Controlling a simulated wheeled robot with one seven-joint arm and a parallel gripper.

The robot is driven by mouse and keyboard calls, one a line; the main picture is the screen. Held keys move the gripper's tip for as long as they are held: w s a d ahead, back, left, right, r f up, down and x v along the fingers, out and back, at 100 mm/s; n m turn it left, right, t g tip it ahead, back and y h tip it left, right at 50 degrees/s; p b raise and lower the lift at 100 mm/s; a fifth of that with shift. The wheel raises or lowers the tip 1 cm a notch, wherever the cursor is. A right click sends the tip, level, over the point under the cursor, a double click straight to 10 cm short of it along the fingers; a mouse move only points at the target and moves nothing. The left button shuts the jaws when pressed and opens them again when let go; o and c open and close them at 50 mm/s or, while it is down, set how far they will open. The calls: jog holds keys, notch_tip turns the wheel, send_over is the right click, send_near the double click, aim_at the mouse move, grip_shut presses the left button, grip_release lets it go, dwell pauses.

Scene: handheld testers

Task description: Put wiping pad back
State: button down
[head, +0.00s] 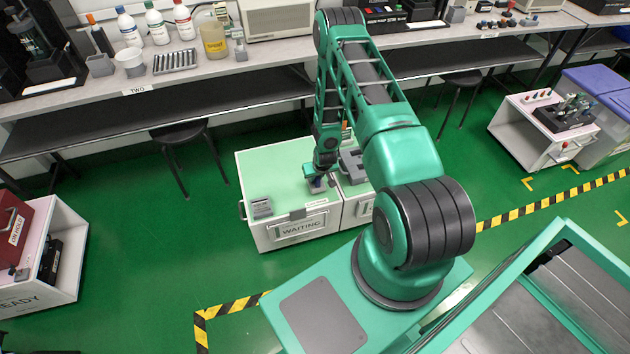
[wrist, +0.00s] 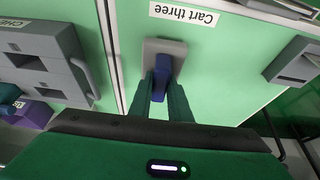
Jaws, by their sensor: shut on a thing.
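My gripper (wrist: 160,93) points down over the light green top of the cart marked WAITING. Its two fingers are shut on a dark blue piece, which I take to be the wiping pad (wrist: 166,76). The piece lies against a grey rectangular block (wrist: 178,45) just beyond the fingertips. I cannot tell whether the block is a holder or part of the pad. In the head view my gripper (head: 317,184) is low over the cart top, with a small blue and pale thing under it. The fingers hide part of the piece.
A "Cart three" label (wrist: 184,14) lies beside the block. A grey device (wrist: 40,60) with slots and a handle stands on the left in the wrist view. Another grey block (wrist: 296,62) is on the right. The cart top (head: 262,172) is bare at its left back.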

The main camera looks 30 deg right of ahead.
jog(key=shift+f, duration=0.85)
jog(key=c, duration=1.6)
grip_release()
jog(key=shift+f, duration=0.1)
jog(key=shift+c, duration=0.2)
